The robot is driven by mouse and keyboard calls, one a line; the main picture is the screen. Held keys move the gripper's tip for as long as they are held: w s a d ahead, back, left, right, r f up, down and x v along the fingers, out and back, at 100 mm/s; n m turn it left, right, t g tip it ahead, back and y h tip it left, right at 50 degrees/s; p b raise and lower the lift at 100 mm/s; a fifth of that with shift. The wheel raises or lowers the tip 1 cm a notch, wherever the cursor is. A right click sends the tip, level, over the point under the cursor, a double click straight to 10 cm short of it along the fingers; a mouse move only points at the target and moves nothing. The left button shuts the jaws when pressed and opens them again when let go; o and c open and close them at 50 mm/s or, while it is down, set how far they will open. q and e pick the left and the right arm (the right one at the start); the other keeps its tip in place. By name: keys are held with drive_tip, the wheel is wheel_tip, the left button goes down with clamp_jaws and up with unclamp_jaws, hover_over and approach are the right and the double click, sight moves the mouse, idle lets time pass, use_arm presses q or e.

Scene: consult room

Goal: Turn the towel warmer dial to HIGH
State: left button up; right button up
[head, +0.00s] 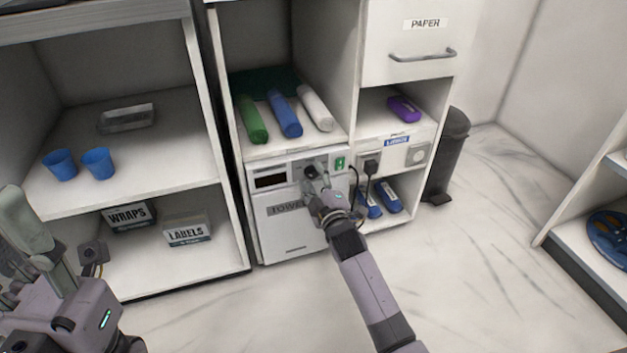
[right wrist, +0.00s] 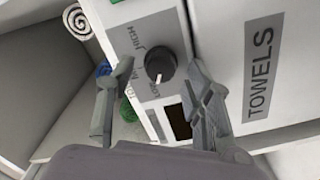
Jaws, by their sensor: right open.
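The towel warmer (head: 285,225) is a white box with a TOWELS label, low in the cabinet. Its dark round dial (right wrist: 160,65) shows in the right wrist view on a grey plate, with HIGH and LOW printed around it. A pale pointer mark on the dial faces the lower edge, on the LOW side. In the head view the dial (head: 310,172) is partly covered by my right gripper (head: 314,183). My right gripper (right wrist: 150,73) is open, with one finger on each side of the dial; contact cannot be told. My left gripper (head: 30,225) is at the lower left, away from the warmer.
Rolled towels (head: 285,113) lie on the shelf above the warmer. A green switch (head: 340,163) and a plug with a cord (head: 371,166) are right of the dial. Cups (head: 98,163) stand on the left shelf. The floor (head: 480,270) at right is clear.

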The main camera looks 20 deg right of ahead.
drive_tip(key=shift+c, duration=0.4)
clamp_jaws()
